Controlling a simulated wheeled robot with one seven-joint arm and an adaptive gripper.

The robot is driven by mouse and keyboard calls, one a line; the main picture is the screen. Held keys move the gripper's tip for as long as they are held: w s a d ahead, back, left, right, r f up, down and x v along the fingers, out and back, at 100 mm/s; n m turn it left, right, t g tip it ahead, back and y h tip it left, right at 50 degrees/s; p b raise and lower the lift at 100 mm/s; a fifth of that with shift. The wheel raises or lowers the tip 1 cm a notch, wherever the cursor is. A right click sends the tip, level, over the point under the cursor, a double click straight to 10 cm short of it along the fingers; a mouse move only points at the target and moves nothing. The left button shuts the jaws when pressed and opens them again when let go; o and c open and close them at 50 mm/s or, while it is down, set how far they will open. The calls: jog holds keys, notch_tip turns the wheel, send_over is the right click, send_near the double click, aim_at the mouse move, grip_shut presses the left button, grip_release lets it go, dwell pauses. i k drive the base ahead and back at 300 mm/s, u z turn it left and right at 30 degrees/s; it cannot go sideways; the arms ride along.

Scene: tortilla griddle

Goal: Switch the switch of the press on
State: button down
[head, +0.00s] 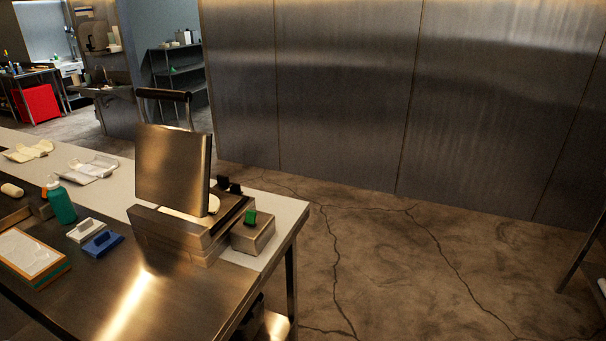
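The press (172,172) stands near the right end of the counter in the head view. It is a metal box with its square upper plate raised and a dark bar handle (165,95) at the top. A pale round piece (177,206) shows partly between the plates. A small metal box (253,237) adjoins the press on its right and carries a green switch (250,217) on top. Whether the switch is on or off cannot be told. Small black parts (229,186) sit behind it on the press. My gripper is not in view.
The steel counter (185,288) holds a teal bottle (61,202), a white scraper-like block (85,230), a blue one (103,244) and an orange-edged tray (30,258). Cloths (88,168) lie farther back. Open concrete floor (400,260) lies right of the counter, before a metal wall.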

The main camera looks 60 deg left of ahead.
aim_at(251, 215)
jog(key=i, duration=0.55)
jog(key=u, duration=2.95)
